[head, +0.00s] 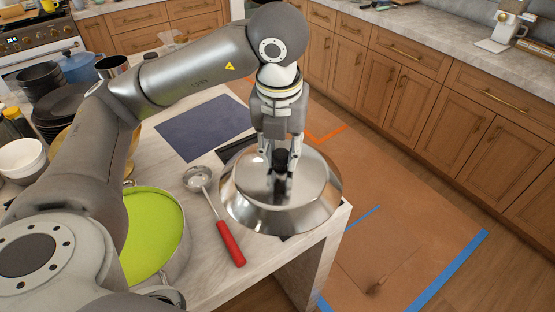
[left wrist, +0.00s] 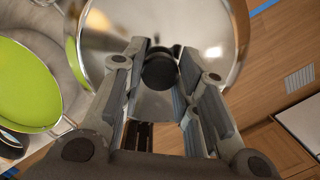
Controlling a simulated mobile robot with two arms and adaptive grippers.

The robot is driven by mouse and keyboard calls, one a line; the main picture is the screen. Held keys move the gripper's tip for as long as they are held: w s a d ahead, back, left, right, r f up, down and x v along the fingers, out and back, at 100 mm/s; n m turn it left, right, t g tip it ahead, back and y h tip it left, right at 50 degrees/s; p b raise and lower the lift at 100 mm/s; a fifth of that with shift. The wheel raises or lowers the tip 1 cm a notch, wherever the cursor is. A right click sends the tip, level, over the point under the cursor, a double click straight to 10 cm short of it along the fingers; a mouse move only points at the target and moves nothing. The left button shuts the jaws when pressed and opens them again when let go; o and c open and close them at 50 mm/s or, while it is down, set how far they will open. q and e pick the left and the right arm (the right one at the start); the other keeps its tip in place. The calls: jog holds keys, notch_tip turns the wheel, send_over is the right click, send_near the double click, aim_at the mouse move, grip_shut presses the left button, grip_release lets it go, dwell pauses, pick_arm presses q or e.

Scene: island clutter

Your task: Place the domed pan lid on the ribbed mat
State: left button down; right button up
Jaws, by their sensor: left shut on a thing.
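The domed pan lid (head: 240,200) is shiny steel with a black knob (head: 281,157), near the island's front right corner. My left gripper (head: 281,172) points down and is shut on the knob. The lid also fills the top of the left wrist view (left wrist: 110,30), with the knob (left wrist: 159,70) between the fingers. A black flat thing (head: 233,148), maybe the ribbed mat, shows behind the lid, mostly hidden by it; I cannot make out ribs. Whether the lid touches it I cannot tell. A flat dark blue mat (head: 200,128) lies farther back. My right gripper is not in view.
A ladle with a red handle (head: 230,243) lies just left of the lid. A lime-green pan (head: 150,235) stands at the front left. White bowls (head: 22,160) and dark stacked dishes (head: 62,105) crowd the left. The island's edge (head: 335,222) is close to the lid's right.

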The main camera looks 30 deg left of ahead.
aim_at(280, 144)
pick_arm(q)
jog(key=w+a+f, duration=0.1)
jog(key=w, duration=0.1)
jog(key=w+a+f, duration=0.1)
jog(key=w+a+p, duration=0.1)
jog(key=w+a, duration=0.1)
jog(key=shift+w+f, duration=0.3)
jog(key=shift+f, duration=0.1)
jog(key=w+f, duration=0.1)
jog(key=a+f, duration=0.1)
jog(key=w+f+p, duration=0.1)
jog(key=f, duration=0.1)
jog(key=shift+w+a, duration=0.3)
jog(key=shift+w+a+f, duration=0.2)
jog(key=shift+w+f, duration=0.15)
jog(key=shift+f, duration=0.2)
jog(key=f, duration=0.1)
jog(key=f+p, duration=0.2)
jog(key=f, duration=0.1)
jog(key=shift+w+a, duration=0.15)
jog(key=shift+w, duration=0.1)
